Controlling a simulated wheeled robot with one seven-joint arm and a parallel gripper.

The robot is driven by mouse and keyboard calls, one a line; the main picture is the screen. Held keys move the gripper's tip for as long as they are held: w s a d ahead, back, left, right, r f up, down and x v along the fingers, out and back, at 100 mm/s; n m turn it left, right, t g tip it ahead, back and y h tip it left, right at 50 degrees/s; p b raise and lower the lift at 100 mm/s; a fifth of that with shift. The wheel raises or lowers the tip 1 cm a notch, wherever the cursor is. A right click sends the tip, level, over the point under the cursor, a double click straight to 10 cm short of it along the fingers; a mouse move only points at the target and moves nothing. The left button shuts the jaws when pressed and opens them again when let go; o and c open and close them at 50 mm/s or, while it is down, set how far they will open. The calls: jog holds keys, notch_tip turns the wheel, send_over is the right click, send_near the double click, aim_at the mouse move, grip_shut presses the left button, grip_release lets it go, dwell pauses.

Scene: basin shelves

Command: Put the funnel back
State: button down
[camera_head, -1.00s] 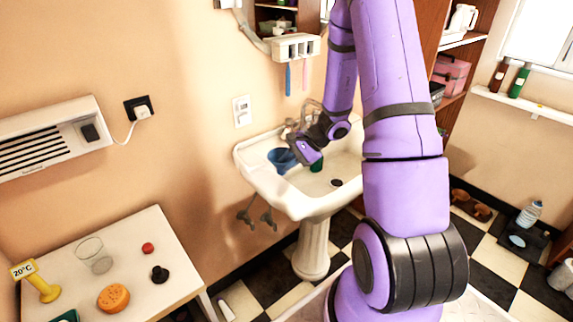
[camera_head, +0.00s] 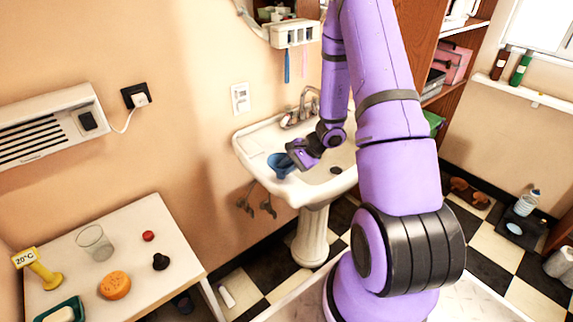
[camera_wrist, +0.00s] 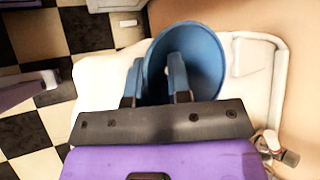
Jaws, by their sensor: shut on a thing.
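The blue funnel (camera_head: 280,165) is at the left part of the white basin (camera_head: 250,150) in the head view. My gripper (camera_head: 293,158) is shut on it and reaches in from the right. In the wrist view the funnel (camera_wrist: 205,55) opens wide towards the camera, and the gripper's two fingers (camera_wrist: 157,80) are at its left side. Its lower part is hidden behind the fingers and the gripper body. I cannot tell whether it touches the basin.
A faucet (camera_head: 300,112) stands at the basin's back. A white table (camera_head: 130,235) at lower left bears a glass (camera_head: 95,242), an orange sponge (camera_head: 114,285), a red cap (camera_head: 148,236) and a black stopper (camera_head: 160,262). Shelves (camera_head: 462,40) stand behind my arm.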

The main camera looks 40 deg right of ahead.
jog(key=shift+f, duration=0.7)
dwell(0.5)
jog(key=c, duration=1)
grip_release()
jog(key=v, duration=1)
jog(key=shift+s+d+r, duration=0.2)
jog(key=shift+d, duration=0.05)
jog(key=shift+r, duration=0.1)
